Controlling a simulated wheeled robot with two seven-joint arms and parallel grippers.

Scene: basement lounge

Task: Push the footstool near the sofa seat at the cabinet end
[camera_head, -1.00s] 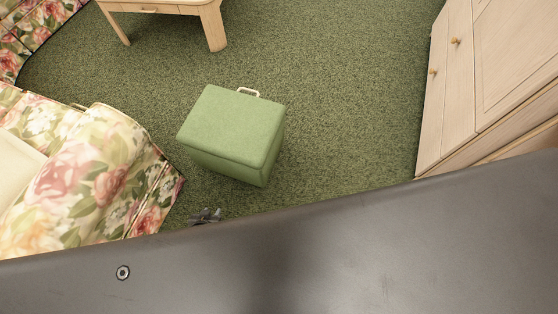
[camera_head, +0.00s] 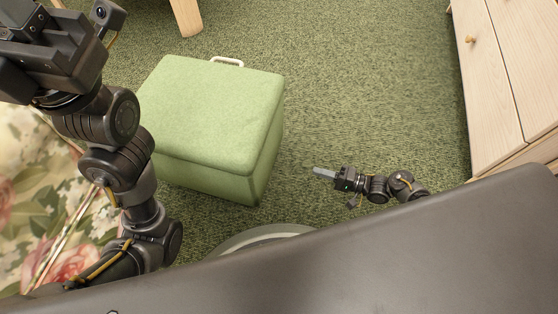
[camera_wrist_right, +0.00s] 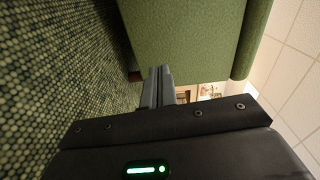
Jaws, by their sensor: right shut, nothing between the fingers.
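The green footstool (camera_head: 210,110), a padded box with a pale handle on its far side, stands upright on the carpet in the head view. In the right wrist view its green side (camera_wrist_right: 185,35) fills the upper middle. My right gripper (camera_head: 320,171) is low over the carpet to the right of the footstool, shut and empty, with its fingers pointing toward it and a gap between. My left gripper (camera_head: 45,50) is raised at the upper left; its fingers cannot be made out. The floral sofa (camera_head: 40,190) is at the left, partly hidden by my left arm.
A pale wooden cabinet (camera_head: 505,75) stands at the right. A wooden table leg (camera_head: 186,15) shows at the top, beyond the footstool. Green carpet (camera_head: 370,80) is clear between the footstool and the cabinet.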

